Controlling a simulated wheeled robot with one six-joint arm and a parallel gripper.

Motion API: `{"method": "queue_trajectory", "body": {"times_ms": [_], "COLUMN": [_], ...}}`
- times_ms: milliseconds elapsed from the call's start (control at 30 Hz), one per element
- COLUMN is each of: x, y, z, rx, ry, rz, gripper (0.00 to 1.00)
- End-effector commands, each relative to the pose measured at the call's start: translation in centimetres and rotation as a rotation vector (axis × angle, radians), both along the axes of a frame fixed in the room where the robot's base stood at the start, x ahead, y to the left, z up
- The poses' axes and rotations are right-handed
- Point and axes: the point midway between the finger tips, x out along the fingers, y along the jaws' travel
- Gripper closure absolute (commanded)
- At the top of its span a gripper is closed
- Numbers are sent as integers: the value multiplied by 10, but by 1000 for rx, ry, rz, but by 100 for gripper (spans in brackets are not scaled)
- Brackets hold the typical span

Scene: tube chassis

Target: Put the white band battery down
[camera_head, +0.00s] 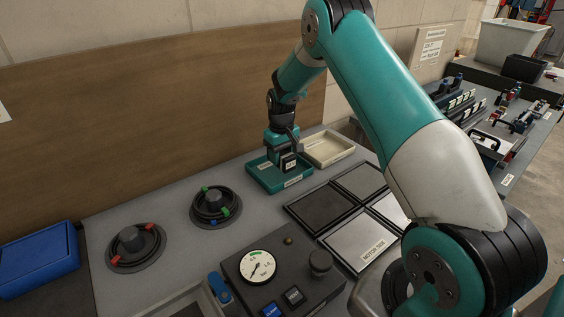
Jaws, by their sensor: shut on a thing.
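My gripper (285,152) points down over a teal tray (268,184) near the back wall. It is shut on a small dark block with a pale label or band, the white band battery (290,166). The battery is at the tray's inner area. I cannot tell whether its bottom touches the tray floor. The gripper and arm hide part of the battery and the tray's back.
A cream tray (330,150) stands just right of the teal tray. Dark and grey square plates (322,209) lie in front. Two round fixtures (133,244) (215,206) are to the left. A gauge panel (262,267) is in front, and a blue bin (38,258) far left.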

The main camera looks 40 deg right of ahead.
Motion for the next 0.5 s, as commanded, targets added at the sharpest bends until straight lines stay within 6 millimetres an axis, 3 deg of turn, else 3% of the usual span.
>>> {"method": "queue_trajectory", "body": {"times_ms": [233, 500], "x": [-1, 0], "y": [0, 0], "z": [-31, -34], "rx": [1, 0], "ry": [3, -1], "rz": [0, 0], "gripper": [100, 100]}}
